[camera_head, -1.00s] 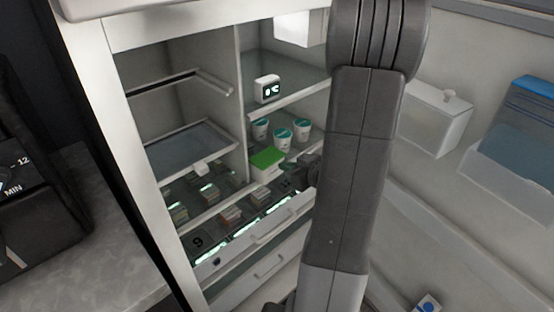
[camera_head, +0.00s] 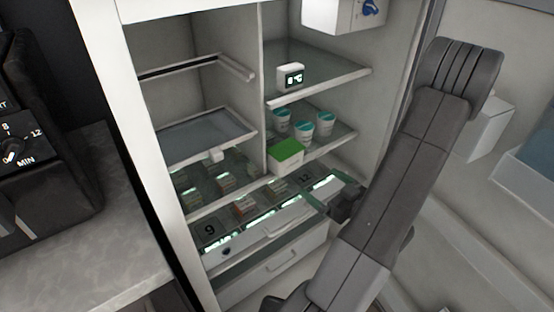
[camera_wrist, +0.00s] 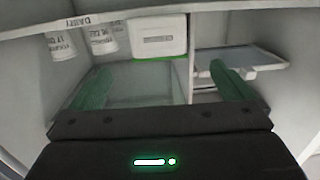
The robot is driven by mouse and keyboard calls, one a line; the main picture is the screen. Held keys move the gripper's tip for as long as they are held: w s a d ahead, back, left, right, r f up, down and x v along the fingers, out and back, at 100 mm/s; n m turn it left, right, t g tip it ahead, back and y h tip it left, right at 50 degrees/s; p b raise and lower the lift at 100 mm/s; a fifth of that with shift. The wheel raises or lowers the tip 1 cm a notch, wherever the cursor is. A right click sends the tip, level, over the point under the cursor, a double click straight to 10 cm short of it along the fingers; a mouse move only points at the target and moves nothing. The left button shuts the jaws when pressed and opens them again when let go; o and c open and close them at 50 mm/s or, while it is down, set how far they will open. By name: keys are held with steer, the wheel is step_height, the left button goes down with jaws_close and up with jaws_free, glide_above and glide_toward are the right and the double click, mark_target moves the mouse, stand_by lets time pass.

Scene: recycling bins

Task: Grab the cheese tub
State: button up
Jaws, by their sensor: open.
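The cheese tub, a white box with a green lid (camera_head: 286,151), stands at the front of the middle right fridge shelf. In the wrist view, which looks upside down, the white tub (camera_wrist: 157,38) shows at top centre with its green edge lowest. My gripper (camera_head: 318,199) is in front of the fridge, below and right of the tub, partly hidden by my arm. Its green fingers (camera_wrist: 163,84) are spread apart and empty in the wrist view. The tub lies beyond the fingertips, apart from them.
Several teal-lidded cups (camera_head: 304,131) stand behind and right of the tub. A white temperature display (camera_head: 291,77) sits on the shelf above. Below are a drawer (camera_head: 270,232) and a level with small packs (camera_head: 245,207). A divider (camera_head: 262,100) stands left of the tub. The open door is right.

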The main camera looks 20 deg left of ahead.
mark_target(293, 160)
steer(key=shift+r+p+x, duration=0.1)
steer(key=shift+p+x, duration=0.4)
steer(key=shift+x, duration=2.85)
steer(key=shift+r+p+x, duration=0.15)
steer(key=shift+p+x, duration=0.3)
steer(key=shift+x, duration=2.9)
steer(key=c, duration=0.7)
steer(key=shift+w+r, duration=0.1)
